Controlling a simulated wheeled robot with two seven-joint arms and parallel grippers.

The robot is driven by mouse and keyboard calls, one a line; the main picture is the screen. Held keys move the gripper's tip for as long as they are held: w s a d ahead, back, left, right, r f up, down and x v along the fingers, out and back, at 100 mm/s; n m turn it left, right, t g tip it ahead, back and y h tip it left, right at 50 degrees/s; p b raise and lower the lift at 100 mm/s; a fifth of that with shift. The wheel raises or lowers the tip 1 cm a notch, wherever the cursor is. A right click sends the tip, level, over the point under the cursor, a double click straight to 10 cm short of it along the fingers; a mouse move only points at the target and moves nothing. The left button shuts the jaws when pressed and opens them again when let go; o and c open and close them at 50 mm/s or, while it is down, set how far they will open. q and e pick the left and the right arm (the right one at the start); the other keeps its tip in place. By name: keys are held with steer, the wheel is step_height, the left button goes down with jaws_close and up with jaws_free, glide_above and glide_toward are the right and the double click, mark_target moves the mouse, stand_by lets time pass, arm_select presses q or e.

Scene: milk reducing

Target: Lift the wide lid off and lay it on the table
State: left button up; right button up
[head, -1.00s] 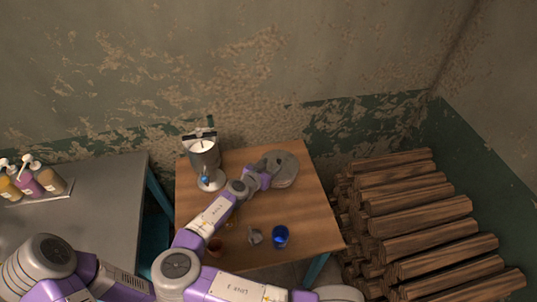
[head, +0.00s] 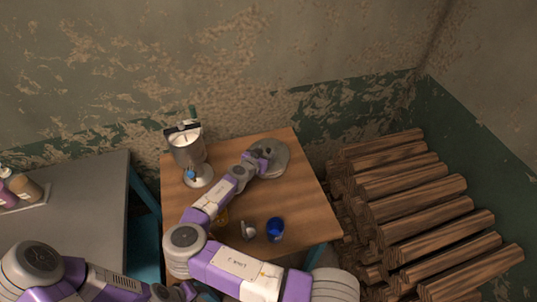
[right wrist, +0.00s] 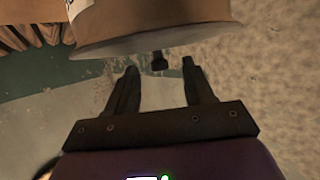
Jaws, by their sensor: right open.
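A grey round vessel with a wide lid (head: 281,163) stands at the back right of the wooden table in the head view. In the right wrist view the lid (right wrist: 150,40) shows as a broad curved rim at the top, with a small dark knob (right wrist: 159,62). My right gripper (head: 265,156) reaches over the lid's left part and hides some of it. In the right wrist view my right gripper (right wrist: 160,76) is open, its fingers apart on either side of the knob's line, and the knob is near the fingertips. My left gripper is not visible.
A metal separator (head: 187,150) stands at the table's back left. A blue cup (head: 275,229) and a small grey item (head: 248,229) stand near the front. The wooden table (head: 295,200) is bare at right. Stacked logs (head: 410,200) lie right of it; a grey table (head: 80,210) stands left.

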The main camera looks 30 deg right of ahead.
steer(key=shift+w+d+f, duration=0.1)
steer(key=shift+d, duration=0.1)
jaws_close()
stand_by(0.3)
